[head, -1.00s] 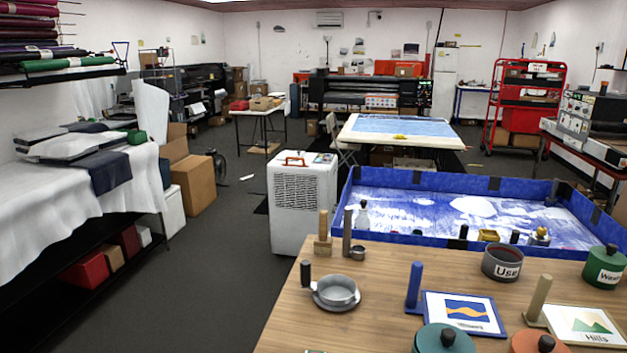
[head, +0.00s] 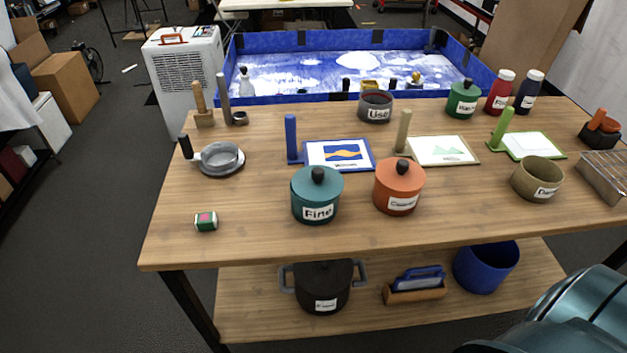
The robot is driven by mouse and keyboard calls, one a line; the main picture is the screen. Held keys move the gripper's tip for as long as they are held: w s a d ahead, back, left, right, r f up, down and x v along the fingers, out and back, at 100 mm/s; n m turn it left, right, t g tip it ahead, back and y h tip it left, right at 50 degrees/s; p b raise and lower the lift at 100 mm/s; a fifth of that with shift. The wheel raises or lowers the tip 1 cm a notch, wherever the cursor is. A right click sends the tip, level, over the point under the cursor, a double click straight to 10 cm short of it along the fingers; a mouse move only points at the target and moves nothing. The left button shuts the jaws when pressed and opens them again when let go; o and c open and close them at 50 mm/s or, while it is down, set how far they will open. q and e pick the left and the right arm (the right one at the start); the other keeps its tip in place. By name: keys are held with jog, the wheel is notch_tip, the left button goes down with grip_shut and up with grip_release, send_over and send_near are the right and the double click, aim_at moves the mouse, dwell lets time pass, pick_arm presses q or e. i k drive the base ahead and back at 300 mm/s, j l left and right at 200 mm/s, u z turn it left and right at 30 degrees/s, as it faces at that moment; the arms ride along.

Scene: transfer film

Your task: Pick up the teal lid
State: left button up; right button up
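The teal lid (head: 302,183) with a black knob sits on a teal pot (head: 316,205) labelled "Fine", near the front of the wooden table. Neither gripper shows in the head view. Rounded metallic parts, apparently of my own body, enter at the lower right corner, well away from the pot.
An orange lidded pot (head: 397,188) stands close to the right of the teal one. The wooden table (head: 260,247) is bare in front of the pots.

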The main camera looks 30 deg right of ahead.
aim_at(316, 183)
jog(key=k+l+u, duration=0.3)
jog(key=l+u, duration=0.15)
jog(key=k+l+u, duration=0.45)
jog(key=i+l, duration=0.05)
jog(key=l, duration=0.05)
